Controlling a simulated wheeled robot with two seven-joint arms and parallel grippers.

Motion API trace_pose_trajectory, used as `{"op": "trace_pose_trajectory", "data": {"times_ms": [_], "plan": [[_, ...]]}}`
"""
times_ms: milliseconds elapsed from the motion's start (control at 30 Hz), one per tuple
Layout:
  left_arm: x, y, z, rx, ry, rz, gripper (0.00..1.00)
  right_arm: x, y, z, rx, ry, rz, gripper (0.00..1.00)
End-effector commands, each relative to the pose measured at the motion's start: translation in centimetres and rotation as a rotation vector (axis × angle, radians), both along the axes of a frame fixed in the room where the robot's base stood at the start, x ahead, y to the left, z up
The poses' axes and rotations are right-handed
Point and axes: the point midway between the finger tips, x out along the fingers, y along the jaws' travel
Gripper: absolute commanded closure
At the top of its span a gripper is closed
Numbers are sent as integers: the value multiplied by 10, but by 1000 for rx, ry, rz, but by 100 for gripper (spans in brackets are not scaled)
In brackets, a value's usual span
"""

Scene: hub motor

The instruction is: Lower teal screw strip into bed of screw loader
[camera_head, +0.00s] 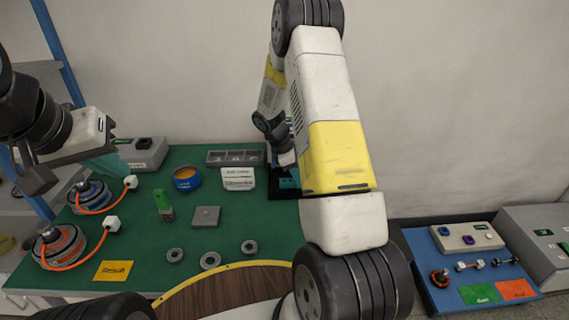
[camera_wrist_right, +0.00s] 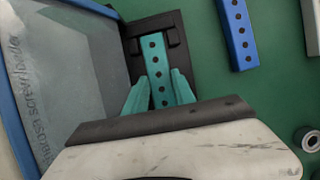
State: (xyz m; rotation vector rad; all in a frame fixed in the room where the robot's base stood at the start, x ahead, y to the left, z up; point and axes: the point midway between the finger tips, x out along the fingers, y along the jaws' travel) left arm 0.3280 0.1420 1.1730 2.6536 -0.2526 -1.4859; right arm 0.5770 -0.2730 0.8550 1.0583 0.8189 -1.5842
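The teal screw strip (camera_wrist_right: 157,58) has a row of dark holes. In the right wrist view its far end lies over the black bed of the screw loader (camera_wrist_right: 140,30), between small black clips. The teal fingers of my right gripper (camera_wrist_right: 160,82) are shut on its sides. I cannot tell whether the strip is fully seated. In the head view the black loader (camera_head: 284,191) shows at the back of the green table, mostly behind my right arm. My left gripper (camera_head: 112,168) is at the left above the table, apart from the loader. Its opening is unclear.
A blue holed strip (camera_wrist_right: 238,34) lies right of the loader in the wrist view. A grey screen-like panel (camera_wrist_right: 62,80) stands left of it.

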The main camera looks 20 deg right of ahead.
Motion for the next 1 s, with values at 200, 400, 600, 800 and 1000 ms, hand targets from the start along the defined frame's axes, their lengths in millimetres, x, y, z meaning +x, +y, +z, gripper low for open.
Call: {"op": "trace_pose_trajectory", "data": {"times_ms": [200, 400, 600, 800, 1000], "plan": [[0, 0, 0, 0, 0, 0, 100, 1, 0, 0, 0, -3, 1, 44], [0, 0, 0, 0, 0, 0, 100, 2, -1, 0, 0, -6, 1, 44], [0, 0, 0, 0, 0, 0, 100, 5, 4, 11, 1, -12, 4, 44], [0, 0, 0, 0, 0, 0, 100, 9, 17, 44, 1, -15, 4, 44], [0, 0, 0, 0, 0, 0, 100, 9, 28, 68, 1, -9, 3, 44]]}}
